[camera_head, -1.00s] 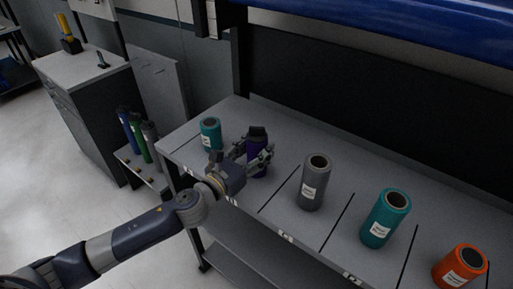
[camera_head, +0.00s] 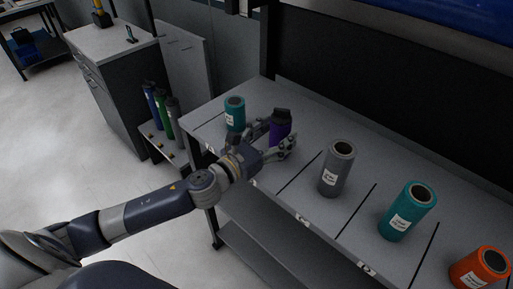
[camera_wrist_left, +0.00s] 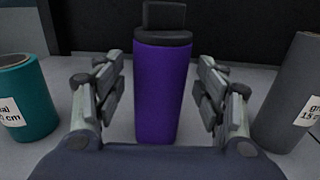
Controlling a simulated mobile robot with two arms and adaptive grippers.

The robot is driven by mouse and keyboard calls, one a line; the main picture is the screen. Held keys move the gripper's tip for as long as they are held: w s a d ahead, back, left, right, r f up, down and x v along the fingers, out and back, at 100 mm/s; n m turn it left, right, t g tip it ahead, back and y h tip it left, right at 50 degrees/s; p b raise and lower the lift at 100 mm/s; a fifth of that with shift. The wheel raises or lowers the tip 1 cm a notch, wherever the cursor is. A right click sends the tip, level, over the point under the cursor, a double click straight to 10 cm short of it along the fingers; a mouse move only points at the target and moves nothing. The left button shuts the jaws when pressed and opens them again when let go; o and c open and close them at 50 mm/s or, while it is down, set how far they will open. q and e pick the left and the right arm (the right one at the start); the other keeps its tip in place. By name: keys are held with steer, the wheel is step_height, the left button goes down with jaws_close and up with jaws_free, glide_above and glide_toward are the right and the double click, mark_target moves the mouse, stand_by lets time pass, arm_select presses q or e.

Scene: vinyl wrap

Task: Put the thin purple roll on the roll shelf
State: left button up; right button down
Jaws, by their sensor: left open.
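The thin purple roll (camera_head: 281,129), with a dark top, stands upright on the roll shelf (camera_head: 300,132) between a teal roll and a grey roll. In the left wrist view the purple roll (camera_wrist_left: 162,92) is centred between my two fingers, with a visible gap on each side. My left gripper (camera_head: 284,147) is open at the roll's front side; its fingers hide the roll's lower part in the head view. The open left gripper (camera_wrist_left: 162,95) also frames the roll in the wrist view. My right gripper is not in view.
A short teal roll (camera_head: 235,114) stands to the left, and a grey roll (camera_head: 336,168) to the right. Further right are a larger teal roll (camera_head: 407,212) and an orange roll (camera_head: 480,269). A small rack (camera_head: 162,120) with several thin rolls stands left of the shelf, beside a cabinet (camera_head: 115,85).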

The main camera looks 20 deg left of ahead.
arm_select(q)
steer(key=b+v, duration=0.3)
steer(key=v, duration=0.5)
steer(key=shift+f, duration=0.15)
steer(key=shift+r+b+v, duration=0.25)
steer(key=shift+b+v, duration=0.1)
steer(key=shift+v, duration=0.75)
